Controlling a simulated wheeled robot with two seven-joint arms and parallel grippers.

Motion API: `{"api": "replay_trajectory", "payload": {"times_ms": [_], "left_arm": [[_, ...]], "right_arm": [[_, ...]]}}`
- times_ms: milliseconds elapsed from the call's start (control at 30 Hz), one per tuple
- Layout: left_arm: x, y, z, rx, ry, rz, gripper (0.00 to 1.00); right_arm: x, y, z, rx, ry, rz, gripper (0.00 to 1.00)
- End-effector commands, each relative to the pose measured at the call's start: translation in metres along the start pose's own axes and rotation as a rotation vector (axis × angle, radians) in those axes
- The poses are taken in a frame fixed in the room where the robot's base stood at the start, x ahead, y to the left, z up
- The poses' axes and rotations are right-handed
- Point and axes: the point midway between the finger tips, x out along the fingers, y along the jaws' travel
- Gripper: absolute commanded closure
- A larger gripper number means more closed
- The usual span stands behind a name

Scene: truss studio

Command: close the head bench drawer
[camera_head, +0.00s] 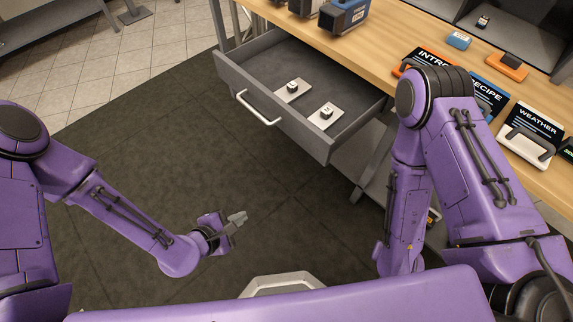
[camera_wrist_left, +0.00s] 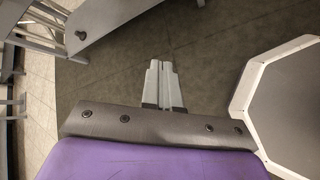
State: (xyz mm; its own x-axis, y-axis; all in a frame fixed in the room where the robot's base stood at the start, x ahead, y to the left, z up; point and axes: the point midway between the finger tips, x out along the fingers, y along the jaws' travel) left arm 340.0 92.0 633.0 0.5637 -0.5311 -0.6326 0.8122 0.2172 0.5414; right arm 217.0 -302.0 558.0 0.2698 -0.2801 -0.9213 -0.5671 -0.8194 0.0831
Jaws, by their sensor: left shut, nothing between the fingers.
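The head bench drawer (camera_head: 275,112) is grey and stands pulled out from under the wooden bench top (camera_head: 400,40) in the head view. Its front carries a pale bar handle (camera_head: 258,108). My left gripper (camera_head: 238,219) is shut and empty over the dark floor, below and in front of the drawer, apart from the handle. Its closed fingers also show in the left wrist view (camera_wrist_left: 162,82). My right arm stands at the right, in front of the bench; its gripper cannot be made out.
On the bench top lie an orange-edged "INTRO" card (camera_head: 432,58), a "RECIPE" card (camera_head: 487,97) and a "WEATHER" card (camera_head: 532,133). The dark floor mat (camera_head: 150,140) left of the drawer is clear.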

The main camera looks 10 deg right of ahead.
Motion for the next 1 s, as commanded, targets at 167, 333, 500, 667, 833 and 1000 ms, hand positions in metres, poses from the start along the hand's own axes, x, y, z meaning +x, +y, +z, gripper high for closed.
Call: {"api": "replay_trajectory", "payload": {"times_ms": [167,333,500,667,833,1000], "left_arm": [[0.044,0.048,0.049,-0.481,-0.463,0.132,1.0],[0.035,0.078,0.078,-0.652,-0.688,0.108,1.0],[0.04,0.087,0.092,-0.675,-0.72,0.093,1.0],[0.065,0.096,0.111,-0.673,-0.718,0.091,1.0],[0.093,0.107,0.133,-0.673,-0.716,0.092,1.0],[0.119,0.117,0.152,-0.674,-0.715,0.093,1.0]], "right_arm": [[0.077,-0.007,0.031,0.0,0.001,-0.001,0.57],[0.092,-0.009,0.037,0.0,0.001,-0.001,0.57],[0.089,-0.009,0.036,0.0,0.001,-0.001,0.57],[0.088,-0.009,0.036,0.001,0.001,-0.001,0.57],[0.087,-0.008,0.035,0.0,0.001,-0.001,0.57],[0.086,-0.008,0.035,0.0,0.001,-0.001,0.57]]}}
